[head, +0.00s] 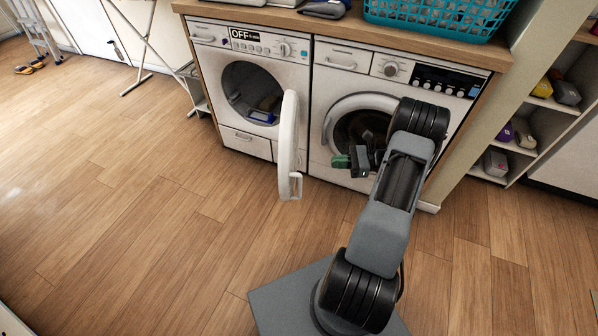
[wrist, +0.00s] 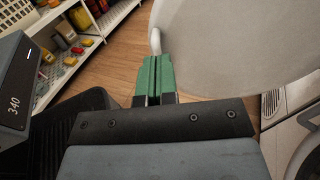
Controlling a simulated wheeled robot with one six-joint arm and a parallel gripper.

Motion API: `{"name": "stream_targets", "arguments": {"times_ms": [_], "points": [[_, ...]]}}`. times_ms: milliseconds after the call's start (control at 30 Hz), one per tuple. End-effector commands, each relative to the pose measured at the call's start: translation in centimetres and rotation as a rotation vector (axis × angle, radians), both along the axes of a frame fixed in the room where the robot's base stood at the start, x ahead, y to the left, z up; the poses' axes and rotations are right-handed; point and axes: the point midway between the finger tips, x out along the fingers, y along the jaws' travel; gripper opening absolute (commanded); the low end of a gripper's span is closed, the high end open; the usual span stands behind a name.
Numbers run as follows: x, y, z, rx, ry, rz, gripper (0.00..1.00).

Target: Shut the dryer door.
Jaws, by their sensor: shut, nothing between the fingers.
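The dryer (head: 208,42) is the left white machine. Its round white door (head: 289,135) stands wide open, swung out from the right side of the opening and seen nearly edge-on. A latch piece (head: 291,187) sticks out at its lower free edge. My gripper (head: 340,161) is to the right of the open door, in front of the right machine. In the wrist view its green fingers (wrist: 153,66) are together and empty. The door's broad pale face (wrist: 240,45) fills the upper right there, close to the fingertips. I cannot tell whether they touch it.
A blue item (head: 263,115) lies inside the dryer drum. The washing machine (head: 340,85) on the right has its round door shut. A teal basket (head: 430,18) stands on the wooden top. Shelves (head: 520,150) are at the right. The wooden floor (head: 150,200) to the left is clear.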

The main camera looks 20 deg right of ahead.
Motion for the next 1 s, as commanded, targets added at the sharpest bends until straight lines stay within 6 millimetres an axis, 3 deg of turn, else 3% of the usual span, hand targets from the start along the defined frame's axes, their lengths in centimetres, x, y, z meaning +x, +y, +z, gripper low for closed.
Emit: {"name": "stream_targets", "arguments": {"times_ms": [67,267,700,1000], "points": [[-0.1,-0.8,-1.5,0.039,0.004,-0.036,0.00],[0.5,-0.1,-2.2,0.072,0.005,-0.064,0.00],[4.3,7.0,-2.2,0.069,0.004,-0.061,0.00],[6.0,10.1,-2.2,0.069,0.004,-0.062,0.00]]}}
